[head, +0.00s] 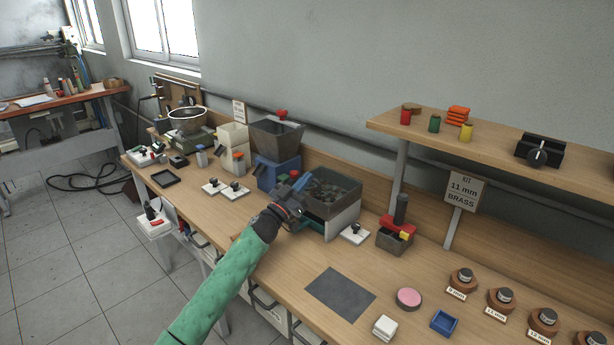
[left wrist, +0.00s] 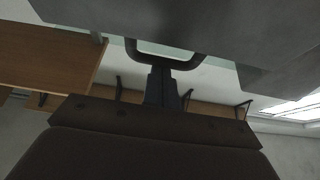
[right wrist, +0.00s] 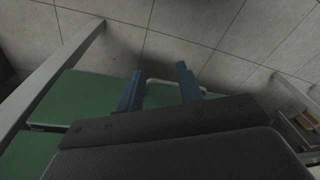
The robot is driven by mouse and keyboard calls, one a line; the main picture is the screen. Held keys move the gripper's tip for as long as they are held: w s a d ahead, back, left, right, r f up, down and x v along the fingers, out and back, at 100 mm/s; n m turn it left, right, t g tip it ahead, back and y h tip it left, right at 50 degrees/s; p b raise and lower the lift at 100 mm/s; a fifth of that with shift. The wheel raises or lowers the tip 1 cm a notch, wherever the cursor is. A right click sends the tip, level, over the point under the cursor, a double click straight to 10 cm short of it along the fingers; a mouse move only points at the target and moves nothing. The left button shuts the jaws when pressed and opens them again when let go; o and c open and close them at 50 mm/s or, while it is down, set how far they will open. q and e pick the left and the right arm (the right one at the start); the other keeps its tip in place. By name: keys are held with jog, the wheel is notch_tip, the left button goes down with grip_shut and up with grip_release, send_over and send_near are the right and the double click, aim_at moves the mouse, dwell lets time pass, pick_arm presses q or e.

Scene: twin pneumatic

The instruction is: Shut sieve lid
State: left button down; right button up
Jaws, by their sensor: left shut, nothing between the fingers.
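A grey box-shaped unit (head: 338,212) with dark loose pieces in its open top stands mid-bench; I take it for the sieve. My left gripper (head: 302,181) is at the left side of its top in the head view. In the left wrist view my left gripper (left wrist: 162,78) is shut and empty, close below a dark U-shaped handle (left wrist: 190,63) on a grey panel (left wrist: 150,15). I cannot tell whether they touch, or whether this panel is the lid. My right gripper (right wrist: 160,85) is open and empty in the right wrist view, outside the head view.
A blue machine with a grey hopper (head: 276,138) stands just left of the box. A red-handled press (head: 397,228) and a white plate with a black knob (head: 354,233) stand right. A dark mat (head: 340,293) lies in front. Green panels (right wrist: 85,110) with a pale handle are near my right gripper.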

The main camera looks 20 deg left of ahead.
pick_arm(q)
jog(key=shift+s+f, duration=0.1)
jog(key=shift+f, duration=0.25)
pick_arm(e)
jog(key=shift+r, duration=0.6)
pick_arm(q)
jog(key=shift+r, duration=0.1)
pick_arm(e)
jog(key=shift+f, duration=0.15)
